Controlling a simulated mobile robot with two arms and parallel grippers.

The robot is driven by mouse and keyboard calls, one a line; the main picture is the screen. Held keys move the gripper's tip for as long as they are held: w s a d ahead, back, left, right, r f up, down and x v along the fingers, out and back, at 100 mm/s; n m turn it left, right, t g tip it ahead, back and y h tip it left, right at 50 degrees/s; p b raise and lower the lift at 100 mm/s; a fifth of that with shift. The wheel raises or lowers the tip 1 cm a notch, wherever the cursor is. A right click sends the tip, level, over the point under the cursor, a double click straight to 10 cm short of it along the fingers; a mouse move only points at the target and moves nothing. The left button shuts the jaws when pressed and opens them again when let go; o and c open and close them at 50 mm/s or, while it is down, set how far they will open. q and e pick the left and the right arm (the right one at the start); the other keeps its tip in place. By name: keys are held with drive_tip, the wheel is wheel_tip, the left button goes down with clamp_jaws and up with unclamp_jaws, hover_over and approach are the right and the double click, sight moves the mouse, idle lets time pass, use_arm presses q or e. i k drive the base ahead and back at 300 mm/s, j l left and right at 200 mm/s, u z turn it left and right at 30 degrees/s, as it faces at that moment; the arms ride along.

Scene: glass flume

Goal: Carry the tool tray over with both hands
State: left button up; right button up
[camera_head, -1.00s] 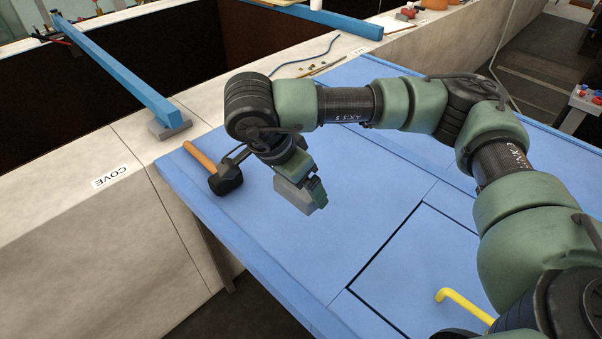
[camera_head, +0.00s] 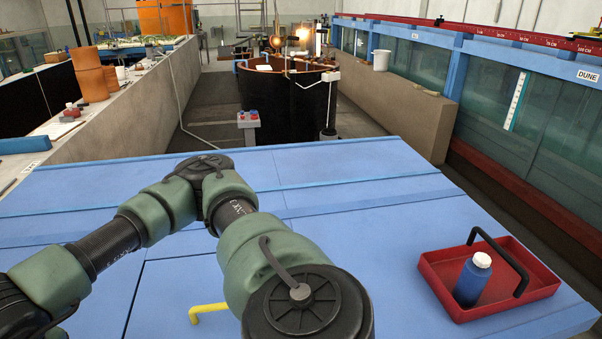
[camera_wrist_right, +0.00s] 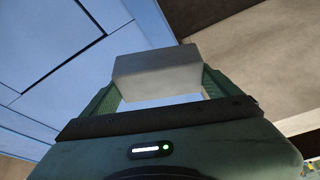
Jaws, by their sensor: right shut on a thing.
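A shallow red tray (camera_head: 447,297) with a black hoop handle (camera_head: 507,262) sits at the right end of the blue table in the head view. A blue bottle (camera_head: 470,284) with a white cap stands in it. My left gripper is in neither current view.
Beyond stand a dark round tank (camera_head: 285,105) and, at right, a glass flume (camera_head: 420,75).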

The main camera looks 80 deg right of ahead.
sight(510, 273)
drive_tip(key=k+j+z, duration=0.15)
drive_tip(key=k+z, duration=0.85)
drive_tip(key=i+l, duration=0.05)
drive_tip(key=i, duration=0.05)
